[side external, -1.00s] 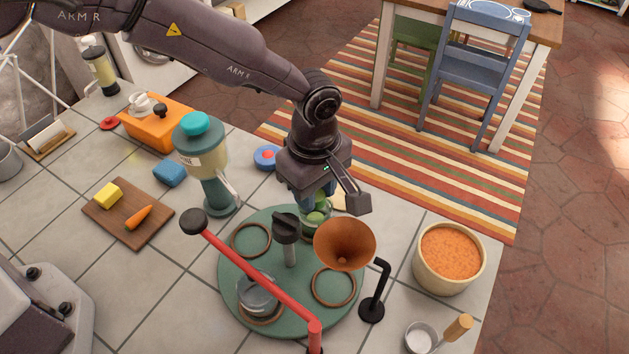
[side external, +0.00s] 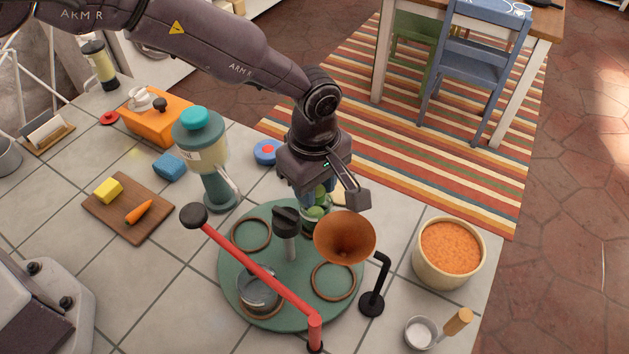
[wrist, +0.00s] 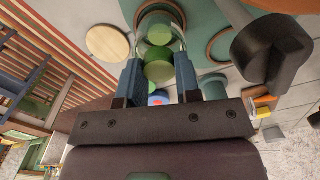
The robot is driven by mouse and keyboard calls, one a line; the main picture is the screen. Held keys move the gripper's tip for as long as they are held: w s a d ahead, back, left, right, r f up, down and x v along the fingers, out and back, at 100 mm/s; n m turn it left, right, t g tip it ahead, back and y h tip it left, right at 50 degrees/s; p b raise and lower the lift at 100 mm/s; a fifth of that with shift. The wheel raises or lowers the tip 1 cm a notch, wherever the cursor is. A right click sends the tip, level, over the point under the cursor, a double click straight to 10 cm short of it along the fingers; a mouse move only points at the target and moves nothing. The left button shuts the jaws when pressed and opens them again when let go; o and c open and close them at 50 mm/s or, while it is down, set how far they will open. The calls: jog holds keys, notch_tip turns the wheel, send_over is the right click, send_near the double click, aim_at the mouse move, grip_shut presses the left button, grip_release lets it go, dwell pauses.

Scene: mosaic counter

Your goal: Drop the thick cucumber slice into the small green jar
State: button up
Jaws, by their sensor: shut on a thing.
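My gripper (wrist: 158,62) points down over the small green jar (side external: 316,229), which stands at the far edge of the round green turntable (side external: 237,284). Its two blue fingers are closed on the sides of the thick cucumber slice (wrist: 158,70), a green round piece. In the wrist view another green round shape (wrist: 159,30) shows inside the jar's pale rim, just beyond the held slice. In the side view the fingers and slice are partly hidden by my wrist. I cannot tell whether the slice is above the rim or partly within it.
An orange-brown funnel (side external: 345,237) on a black stand is close to the jar's right. A black knob (side external: 287,219) rises from the turntable's middle, and a red lever (side external: 258,270) crosses in front. A teal-lidded dispenser (side external: 203,150) stands left. A soup pot (side external: 420,266) is at right.

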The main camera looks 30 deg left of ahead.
jog(key=shift+f, duration=0.1)
dwell(0.3)
jog(key=o, duration=1)
jog(key=shift+r, duration=3.5)
